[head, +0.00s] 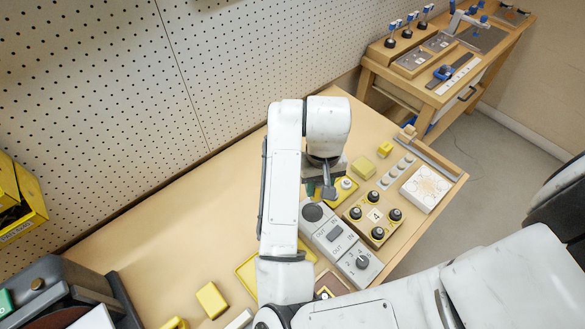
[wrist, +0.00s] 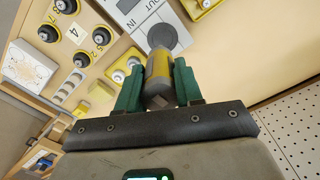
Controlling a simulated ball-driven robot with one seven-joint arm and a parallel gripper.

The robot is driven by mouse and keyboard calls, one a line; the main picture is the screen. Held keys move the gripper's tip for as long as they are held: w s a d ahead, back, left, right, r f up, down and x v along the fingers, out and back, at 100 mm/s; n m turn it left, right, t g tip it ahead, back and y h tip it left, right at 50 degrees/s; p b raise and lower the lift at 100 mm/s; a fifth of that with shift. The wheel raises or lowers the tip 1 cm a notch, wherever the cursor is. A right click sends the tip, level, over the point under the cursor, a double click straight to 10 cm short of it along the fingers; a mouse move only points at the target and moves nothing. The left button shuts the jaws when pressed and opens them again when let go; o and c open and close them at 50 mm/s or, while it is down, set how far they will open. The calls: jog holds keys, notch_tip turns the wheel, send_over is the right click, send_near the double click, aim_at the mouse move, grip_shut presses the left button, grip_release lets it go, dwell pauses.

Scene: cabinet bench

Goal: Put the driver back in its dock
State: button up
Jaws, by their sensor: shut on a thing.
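My gripper (wrist: 157,70) is shut on the driver (wrist: 158,66), a yellow and grey rounded body between the two green fingers in the wrist view. In the head view my gripper (head: 322,186) hangs above the bench, beside the dark round disc of a pale grey box, and the driver is mostly hidden by my arm. The grey box (head: 336,236) carries OUT and IN labels and a dial. Its disc (wrist: 162,37) shows just beyond the driver in the wrist view. No label marks any thing as the dock, so I cannot tell which it is.
A yellow box with black knobs and a 4 label (head: 374,215) stands right of the grey box. A white patterned tile (head: 425,188) and a row of pale discs (head: 397,172) lie farther right. Yellow blocks (head: 212,299) lie near the front. The bench's left middle is clear.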

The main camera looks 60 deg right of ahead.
jog(key=shift+w, duration=0.25)
jog(key=shift+f, duration=0.25)
notch_tip(320, 180, down, 3)
jog(key=shift+w+f+b, duration=0.1)
jog(key=shift+f+b, duration=0.05)
jog(key=shift+b, duration=0.5)
jog(key=shift+f, duration=0.8)
jog(key=shift+p, duration=0.65)
jog(key=shift+f, duration=2.25)
dwell(2.3)
jog(key=o, duration=1.1)
jog(key=shift+o, duration=0.5)
